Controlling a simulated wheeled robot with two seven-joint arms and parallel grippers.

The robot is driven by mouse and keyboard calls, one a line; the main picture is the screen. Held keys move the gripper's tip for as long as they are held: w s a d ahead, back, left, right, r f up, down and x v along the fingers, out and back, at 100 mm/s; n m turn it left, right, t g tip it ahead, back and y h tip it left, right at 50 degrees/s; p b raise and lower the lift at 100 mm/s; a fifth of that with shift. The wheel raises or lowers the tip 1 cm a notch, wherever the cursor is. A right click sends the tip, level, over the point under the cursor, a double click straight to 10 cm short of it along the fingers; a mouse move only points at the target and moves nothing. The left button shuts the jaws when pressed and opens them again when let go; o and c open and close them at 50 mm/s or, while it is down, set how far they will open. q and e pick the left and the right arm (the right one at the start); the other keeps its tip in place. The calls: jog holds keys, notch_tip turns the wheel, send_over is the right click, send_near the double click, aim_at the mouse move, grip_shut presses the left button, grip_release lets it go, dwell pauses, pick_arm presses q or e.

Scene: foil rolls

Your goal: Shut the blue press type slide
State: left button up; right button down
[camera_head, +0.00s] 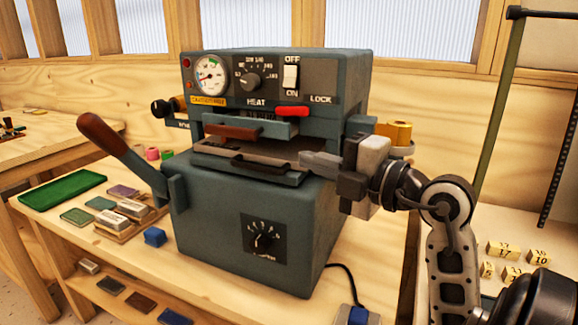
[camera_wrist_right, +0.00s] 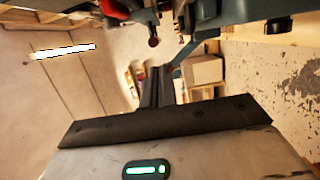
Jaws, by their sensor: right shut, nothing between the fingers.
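The blue-grey press (camera_head: 262,215) stands on the wooden bench. Below its control panel a blue slide (camera_head: 280,129) with a brown handle (camera_head: 232,131) juts out at the front. Below that, a flat tray (camera_head: 215,152) with a dark bar handle (camera_head: 262,166) also sticks out. I cannot tell for sure which is the type slide. My right gripper (camera_head: 308,160) is shut and empty at the right end of the tray, its fingertips pointing left; contact is unclear. Its shut fingers show in the right wrist view (camera_wrist_right: 157,86). My left gripper is out of view.
A red lever (camera_head: 292,111) sits beside the LOCK label. A long lever with a brown grip (camera_head: 105,137) rises at the press's left. A green tray (camera_head: 62,191) and small blocks lie left. Yellow numbered blocks (camera_head: 503,251) lie right, beyond my arm.

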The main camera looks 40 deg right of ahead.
jog(key=w, duration=0.2)
jog(key=w+d, duration=0.1)
jog(key=w, duration=0.2)
jog(key=w+p, duration=0.1)
jog(key=w, duration=0.2)
jog(key=shift+w+d, duration=0.45)
jog(key=shift+d, duration=0.35)
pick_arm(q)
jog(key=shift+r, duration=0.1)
